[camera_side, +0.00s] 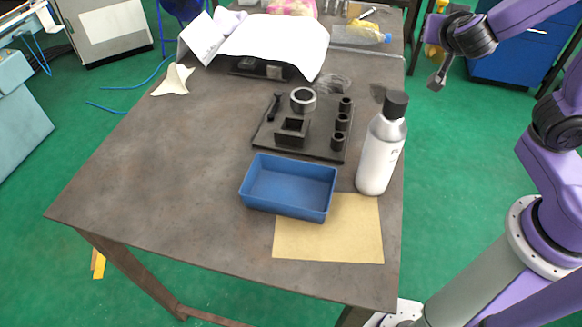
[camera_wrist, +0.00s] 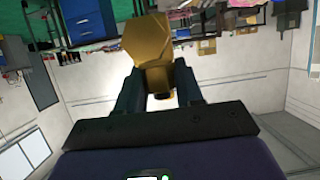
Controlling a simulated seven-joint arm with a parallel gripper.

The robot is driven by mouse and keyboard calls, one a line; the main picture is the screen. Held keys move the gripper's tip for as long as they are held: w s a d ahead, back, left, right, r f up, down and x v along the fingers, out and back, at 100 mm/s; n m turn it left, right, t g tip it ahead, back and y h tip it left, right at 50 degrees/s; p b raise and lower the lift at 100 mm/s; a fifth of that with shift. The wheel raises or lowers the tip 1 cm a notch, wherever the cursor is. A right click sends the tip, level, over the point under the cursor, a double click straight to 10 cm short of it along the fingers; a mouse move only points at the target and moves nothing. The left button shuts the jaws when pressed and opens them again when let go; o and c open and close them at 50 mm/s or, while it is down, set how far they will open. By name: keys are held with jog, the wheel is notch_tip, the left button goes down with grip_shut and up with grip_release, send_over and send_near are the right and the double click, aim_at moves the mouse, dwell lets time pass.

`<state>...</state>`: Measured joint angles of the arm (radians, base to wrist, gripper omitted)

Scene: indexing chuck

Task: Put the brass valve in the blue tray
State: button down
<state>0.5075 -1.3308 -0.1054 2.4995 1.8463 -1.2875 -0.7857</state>
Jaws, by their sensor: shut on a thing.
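The brass valve (camera_wrist: 148,42) shows in the wrist view as a golden body with a broad hexagonal end. My gripper (camera_wrist: 158,82) is shut on it, with a dark finger on either side. The fingers hide part of the valve. In the side view my wrist is at the upper right, off the table's right edge; the valve is too small to make out surely there. The blue tray (camera_side: 283,206) stands on the table, open and empty, well away from my gripper.
A white bottle with a black cap (camera_side: 378,160) stands close to the tray's right. Behind the tray is a dark fixture plate (camera_side: 316,148) with upright rings and a square socket. A tan sheet (camera_side: 330,235) lies partly under the tray. The table's left front is clear.

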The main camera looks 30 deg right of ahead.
notch_tip(320, 180, up, 4)
jog(key=shift+r, duration=0.1)
jog(key=w+a+n+t+y, duration=0.25)
jog(key=a+n+y, duration=0.35)
jog(key=a, duration=1)
jog(key=n+y, duration=0.7)
jog(key=y, duration=0.1)
send_over(295, 198)
notch_tip(295, 198, down, 12)
jog(key=f, duration=0.1)
jog(key=shift+f, duration=5.15)
jog(key=shift+a+f, duration=0.1)
jog(key=c, duration=0.7)
grip_release()
